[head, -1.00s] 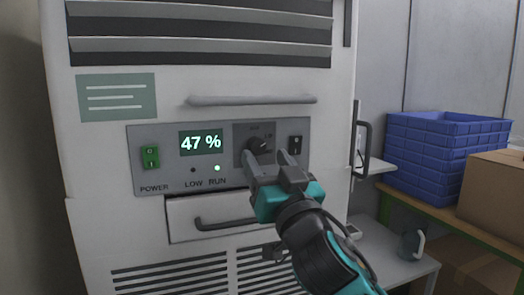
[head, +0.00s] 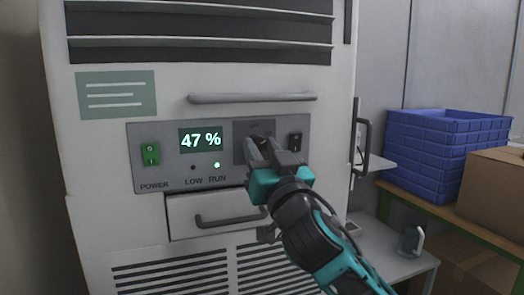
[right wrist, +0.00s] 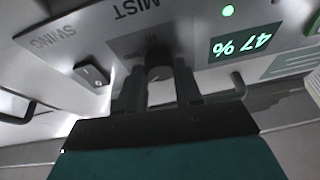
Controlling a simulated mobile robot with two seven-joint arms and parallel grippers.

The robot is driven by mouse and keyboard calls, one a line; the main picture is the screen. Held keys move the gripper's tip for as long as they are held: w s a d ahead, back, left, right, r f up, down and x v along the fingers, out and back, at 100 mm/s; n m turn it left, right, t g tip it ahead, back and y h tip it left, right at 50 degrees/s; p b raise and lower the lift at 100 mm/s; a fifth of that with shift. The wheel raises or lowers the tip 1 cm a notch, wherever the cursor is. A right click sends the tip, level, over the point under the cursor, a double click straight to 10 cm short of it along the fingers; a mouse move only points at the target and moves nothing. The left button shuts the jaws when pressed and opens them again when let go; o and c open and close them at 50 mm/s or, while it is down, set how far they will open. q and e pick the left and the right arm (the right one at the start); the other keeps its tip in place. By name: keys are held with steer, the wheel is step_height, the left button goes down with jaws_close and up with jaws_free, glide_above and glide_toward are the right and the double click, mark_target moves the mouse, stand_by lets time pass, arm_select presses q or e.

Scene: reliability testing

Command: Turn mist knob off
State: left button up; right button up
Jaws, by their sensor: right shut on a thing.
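The grey control panel (head: 172,172) on the white machine reads 47 % on its green display (head: 201,140). My right gripper (head: 262,149) is at the panel's dark square plate (head: 240,130), right of the display, and its fingers hide most of the knob in the head view. In the right wrist view, the mist knob (right wrist: 160,73) sits under the MIST label between the fingers of my right gripper (right wrist: 159,80), which is shut on it. The knob's pointer direction cannot be made out. My left gripper is not in view.
A green power switch (head: 151,155) is on the panel's left, and a black rocker switch (head: 295,141) is just right of the gripper. The RUN light (head: 217,165) glows. A drawer handle (head: 230,220) lies below, a long handle (head: 252,98) above. Blue crates (head: 430,155) stand at right.

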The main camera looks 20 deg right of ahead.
steer(key=c, duration=0.3)
